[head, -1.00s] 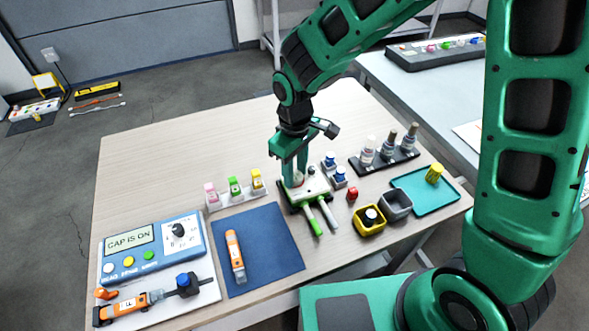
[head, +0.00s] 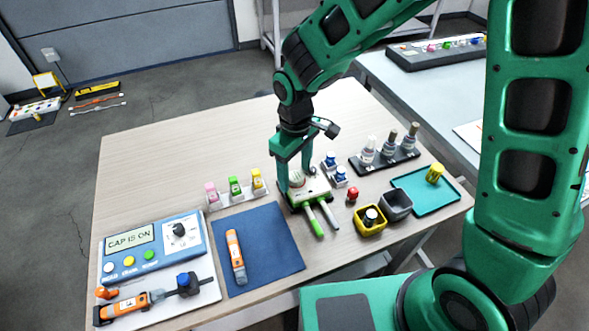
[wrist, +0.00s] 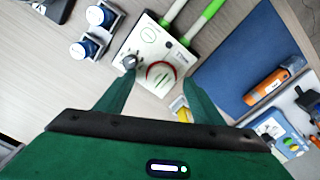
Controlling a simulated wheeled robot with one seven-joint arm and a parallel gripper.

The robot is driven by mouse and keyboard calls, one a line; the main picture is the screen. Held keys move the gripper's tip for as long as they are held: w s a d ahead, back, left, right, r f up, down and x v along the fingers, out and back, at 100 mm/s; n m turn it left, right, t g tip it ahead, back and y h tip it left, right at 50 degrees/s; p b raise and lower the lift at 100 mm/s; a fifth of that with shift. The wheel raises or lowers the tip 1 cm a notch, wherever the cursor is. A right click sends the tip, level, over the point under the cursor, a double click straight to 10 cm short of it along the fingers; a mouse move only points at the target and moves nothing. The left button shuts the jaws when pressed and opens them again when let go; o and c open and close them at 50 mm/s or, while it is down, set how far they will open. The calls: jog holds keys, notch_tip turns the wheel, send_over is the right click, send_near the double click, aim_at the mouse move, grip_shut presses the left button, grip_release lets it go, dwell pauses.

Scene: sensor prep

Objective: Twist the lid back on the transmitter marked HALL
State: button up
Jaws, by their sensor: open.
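A white box-shaped unit (head: 318,187) stands near the table's middle, with green-handled parts (head: 313,222) at its front. Contact is unclear.
An orange tool (head: 235,256) lies on a blue mat (head: 270,235). Left is a blue panel (head: 182,232) reading "CAP IS ON". Right are a red-capped item (head: 352,194), a yellow bin (head: 370,225), a grey bin (head: 396,205) and a teal tray (head: 415,200). The table's back left is clear.

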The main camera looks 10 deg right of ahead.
jog(key=shift+r, duration=0.65)
jog(key=shift+r, duration=2.95)
jog(key=s+d+r+m, duration=0.2)
jog(key=d+m, duration=0.1)
jog(key=d, duration=0.5)
jog(key=s+d+r+m, duration=0.1)
jog(key=d+r+m, duration=0.1)
jog(key=d, duration=0.5)
jog(key=s+d+r+m, duration=0.2)
jog(key=d+r+m, duration=0.1)
jog(key=d, duration=0.5)
jog(key=s+d+r+m, duration=0.1)
jog(key=s+d+m, duration=0.6)
jog(key=s+d, duration=0.5)
jog(key=s, duration=0.3)
jog(key=shift+s+m, duration=0.3)
jog(key=shift+s, duration=0.05)
